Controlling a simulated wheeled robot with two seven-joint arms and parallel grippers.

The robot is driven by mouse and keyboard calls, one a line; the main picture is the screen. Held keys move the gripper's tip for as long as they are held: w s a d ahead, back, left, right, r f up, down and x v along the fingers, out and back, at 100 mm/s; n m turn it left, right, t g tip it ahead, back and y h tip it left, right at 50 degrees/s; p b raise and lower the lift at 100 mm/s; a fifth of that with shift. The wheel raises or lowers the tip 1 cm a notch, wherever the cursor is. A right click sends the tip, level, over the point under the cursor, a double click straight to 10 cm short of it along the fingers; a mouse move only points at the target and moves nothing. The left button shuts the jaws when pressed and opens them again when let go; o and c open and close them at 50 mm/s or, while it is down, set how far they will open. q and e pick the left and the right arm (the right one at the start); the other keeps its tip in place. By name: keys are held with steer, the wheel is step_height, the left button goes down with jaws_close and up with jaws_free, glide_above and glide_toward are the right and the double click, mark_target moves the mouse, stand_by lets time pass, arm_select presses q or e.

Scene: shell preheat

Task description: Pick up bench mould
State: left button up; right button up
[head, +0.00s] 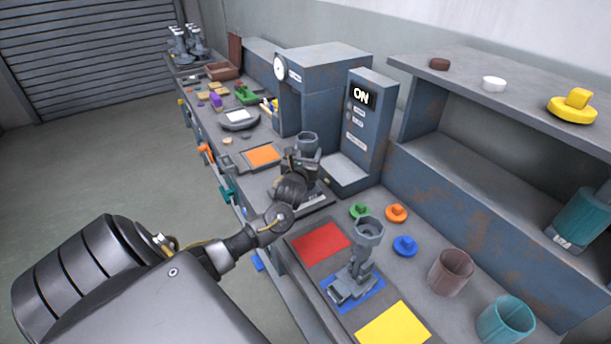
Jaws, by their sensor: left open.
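A grey mould with a cup-shaped top (308,141) stands upright on the bench, beside the grey-blue press. My left gripper (303,163) is at this mould, just below its cup, and is open. The fingers hide part of the mould's stem, and I cannot tell whether they touch it. A second grey mould of the same kind (369,238) stands upright on a blue square, nearer to me. I cannot tell which one is called the bench mould. My right gripper is not in view.
Red (319,243) and yellow (394,325) squares flank the blue one. Green, orange and blue knobbed discs (405,246) lie behind. A brown cup (451,272) and a teal cup (506,318) stand at right. A control box (368,125) reads ON. A shelf (500,100) overhangs the right.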

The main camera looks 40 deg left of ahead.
arm_select(q)
steer(key=shift+c, duration=1.1)
jaws_close()
steer(key=shift+r, duration=0.2)
